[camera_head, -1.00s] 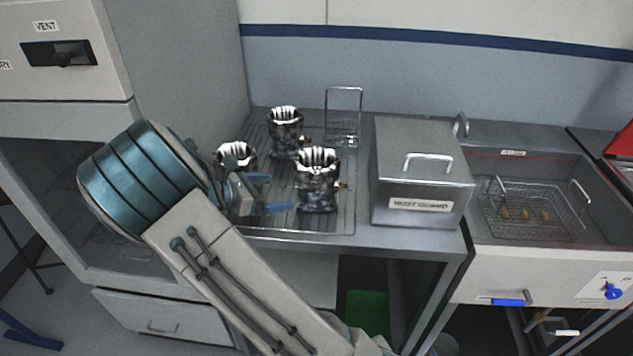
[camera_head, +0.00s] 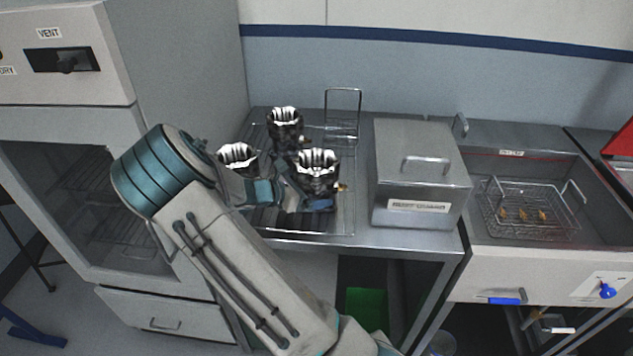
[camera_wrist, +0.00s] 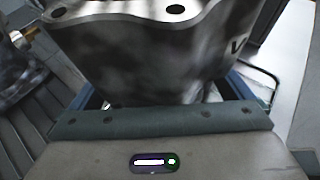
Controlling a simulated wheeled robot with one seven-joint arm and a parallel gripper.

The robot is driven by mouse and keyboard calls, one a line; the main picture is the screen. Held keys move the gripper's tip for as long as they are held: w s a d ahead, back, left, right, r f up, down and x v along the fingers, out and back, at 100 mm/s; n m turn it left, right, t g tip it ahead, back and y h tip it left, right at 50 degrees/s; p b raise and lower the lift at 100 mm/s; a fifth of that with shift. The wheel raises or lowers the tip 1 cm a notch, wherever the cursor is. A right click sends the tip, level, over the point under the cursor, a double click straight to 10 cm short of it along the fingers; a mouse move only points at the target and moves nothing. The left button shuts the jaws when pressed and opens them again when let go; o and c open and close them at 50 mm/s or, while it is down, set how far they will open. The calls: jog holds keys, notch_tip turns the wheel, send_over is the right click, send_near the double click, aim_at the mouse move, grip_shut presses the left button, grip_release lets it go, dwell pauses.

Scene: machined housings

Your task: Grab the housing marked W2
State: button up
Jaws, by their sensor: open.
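Three shiny metal housings stand upright on the ribbed tray. The right-front housing (camera_head: 318,167) has my gripper (camera_head: 306,188) at its left side, with the fingers reaching along it. In the wrist view this housing (camera_wrist: 150,55) fills the top centre, very close. Part of a dark letter, perhaps a W, shows on its right side; the rest of the mark is cut off. My gripper (camera_wrist: 165,98) is open, with a blue finger on either side of the housing. I cannot tell whether they touch it. The left housing (camera_head: 237,157) and back housing (camera_head: 285,128) show no readable mark.
The ribbed tray (camera_head: 345,222) has a wire frame (camera_head: 343,115) at its back. A lidded metal box (camera_head: 418,165) stands to the right, beyond it a basin with a wire basket (camera_head: 530,215). A cabinet (camera_head: 190,60) bounds the left side.

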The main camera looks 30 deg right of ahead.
jog(key=c, duration=1.3)
jog(key=shift+r, duration=0.1)
jog(key=shift+c, duration=1.3)
